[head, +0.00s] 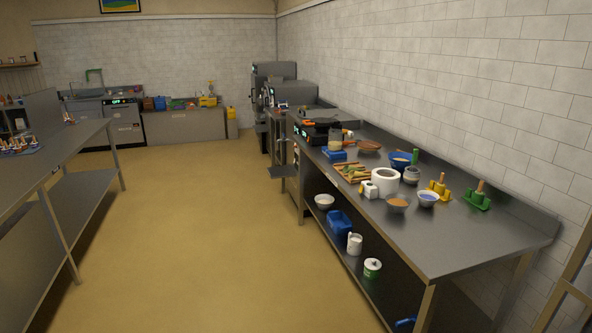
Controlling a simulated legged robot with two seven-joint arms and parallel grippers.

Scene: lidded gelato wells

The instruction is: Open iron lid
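A dark, low appliance (314,131) with small lit displays stands at the far end of the right-hand steel counter; it may be the iron. It is small in the view, so I cannot tell where its lid lies or whether it is open. Neither of my grippers shows in the head view.
Another steel table (50,165) stands left. The yellow floor (205,230) between them is clear.

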